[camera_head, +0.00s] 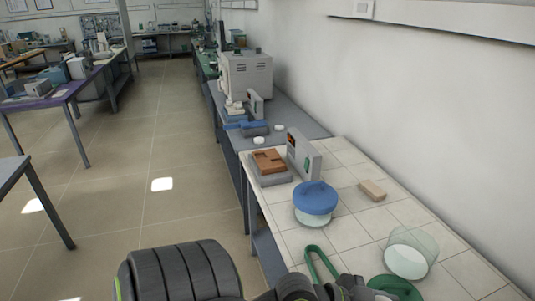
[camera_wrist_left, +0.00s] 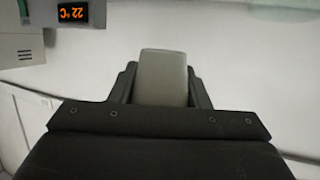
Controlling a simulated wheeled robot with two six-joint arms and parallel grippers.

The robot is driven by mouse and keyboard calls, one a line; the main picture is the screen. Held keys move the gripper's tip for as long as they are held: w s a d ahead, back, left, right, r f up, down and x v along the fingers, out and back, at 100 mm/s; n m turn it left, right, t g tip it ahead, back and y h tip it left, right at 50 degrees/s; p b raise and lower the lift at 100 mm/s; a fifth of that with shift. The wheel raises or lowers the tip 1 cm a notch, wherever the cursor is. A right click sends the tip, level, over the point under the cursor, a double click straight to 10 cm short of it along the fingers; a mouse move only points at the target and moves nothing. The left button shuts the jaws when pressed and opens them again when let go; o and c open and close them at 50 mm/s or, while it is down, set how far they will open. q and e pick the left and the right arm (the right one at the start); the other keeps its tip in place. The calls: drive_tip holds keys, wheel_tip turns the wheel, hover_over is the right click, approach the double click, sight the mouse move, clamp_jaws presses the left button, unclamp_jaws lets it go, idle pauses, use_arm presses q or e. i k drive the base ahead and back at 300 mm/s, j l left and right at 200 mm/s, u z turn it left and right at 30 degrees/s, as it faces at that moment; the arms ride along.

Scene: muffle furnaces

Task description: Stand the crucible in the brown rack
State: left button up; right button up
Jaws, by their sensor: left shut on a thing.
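The brown rack (camera_head: 269,161) sits on a grey slab on the tiled bench, left of an upright panel with an orange display. Its top has recesses, too small to make out well. My left gripper (camera_wrist_left: 164,88) is shut on a pale grey, smooth-sided thing, seemingly the crucible (camera_wrist_left: 163,72), which stands out between its fingers in the left wrist view. In the head view my left arm comes in at the bottom, short of the rack; its fingers and the held crucible cannot be made out there. My right gripper is in neither view.
The display panel (camera_head: 303,155) stands close beside the rack; its display (camera_wrist_left: 74,12) reads 22 °C upside down. Tiles between are bare.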

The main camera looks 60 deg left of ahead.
sight(278, 163)
drive_tip(key=j+u, duration=0.1)
drive_tip(key=j, duration=0.35)
drive_tip(key=i+j+u, duration=0.1)
drive_tip(key=j, duration=0.35)
drive_tip(key=i+j, duration=0.15)
drive_tip(key=j, duration=0.3)
drive_tip(key=i+j+u, duration=0.15)
drive_tip(key=j, duration=0.3)
drive_tip(key=j+u, duration=0.1)
drive_tip(key=j, duration=0.35)
drive_tip(key=i, duration=0.05)
